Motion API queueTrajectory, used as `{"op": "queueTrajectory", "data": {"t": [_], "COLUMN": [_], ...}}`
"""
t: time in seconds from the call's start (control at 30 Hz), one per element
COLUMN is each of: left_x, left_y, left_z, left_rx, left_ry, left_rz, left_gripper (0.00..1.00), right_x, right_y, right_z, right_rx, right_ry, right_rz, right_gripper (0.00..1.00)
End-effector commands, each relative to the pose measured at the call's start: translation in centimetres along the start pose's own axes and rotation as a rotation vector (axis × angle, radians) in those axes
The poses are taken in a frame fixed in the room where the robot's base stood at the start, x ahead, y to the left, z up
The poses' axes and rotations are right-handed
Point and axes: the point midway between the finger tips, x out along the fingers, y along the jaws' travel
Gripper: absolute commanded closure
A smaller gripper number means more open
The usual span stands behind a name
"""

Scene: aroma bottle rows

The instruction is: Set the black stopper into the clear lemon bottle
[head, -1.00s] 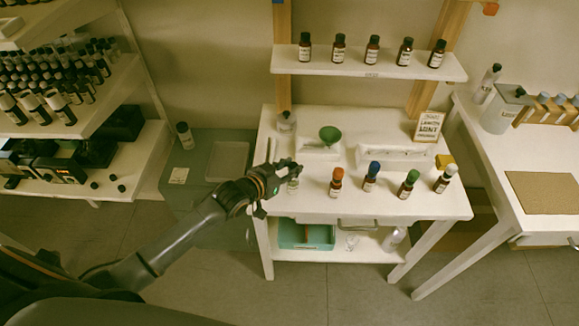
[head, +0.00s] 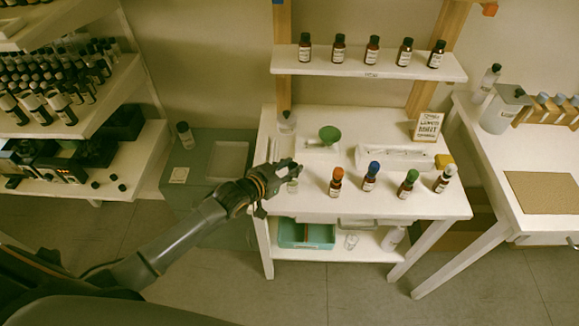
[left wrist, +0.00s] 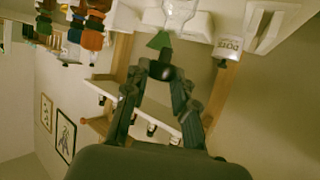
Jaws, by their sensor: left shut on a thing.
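My left gripper (head: 290,168) is above the front left of the white table. It is shut on the black stopper (left wrist: 166,72), which shows between the fingertips in the left wrist view. The clear lemon bottle (head: 292,187) stands upright at the left end of the front row, just below the gripper. Its glass also shows at the top of the left wrist view (left wrist: 180,14). The gripper hides the bottle's mouth in the head view. I cannot tell whether the stopper touches the bottle. My right gripper is not in view.
Brown bottles with orange (head: 336,182), blue (head: 371,176), green (head: 407,183) and white (head: 444,180) caps stand to the right in the row. A green funnel (head: 330,134) and a lemon mint sign (head: 427,127) are behind. A shelf (head: 368,67) of bottles hangs above.

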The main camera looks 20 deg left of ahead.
Motion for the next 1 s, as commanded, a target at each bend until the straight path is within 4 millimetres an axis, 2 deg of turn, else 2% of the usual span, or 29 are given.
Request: {"op": "queueTrajectory", "data": {"t": [0.47, 1.0], "left_x": [0.0, 0.5], "left_y": [0.0, 0.0], "left_z": [0.0, 1.2], "left_rx": [-0.002, -0.002], "left_ry": [0.000, 0.000], "left_rz": [-0.004, -0.004], "left_gripper": [0.99, 0.99], "right_x": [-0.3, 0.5], "right_y": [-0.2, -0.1], "right_z": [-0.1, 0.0], "right_rx": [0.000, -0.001], "right_ry": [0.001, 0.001], "right_rz": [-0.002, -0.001], "right_gripper": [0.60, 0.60]}}
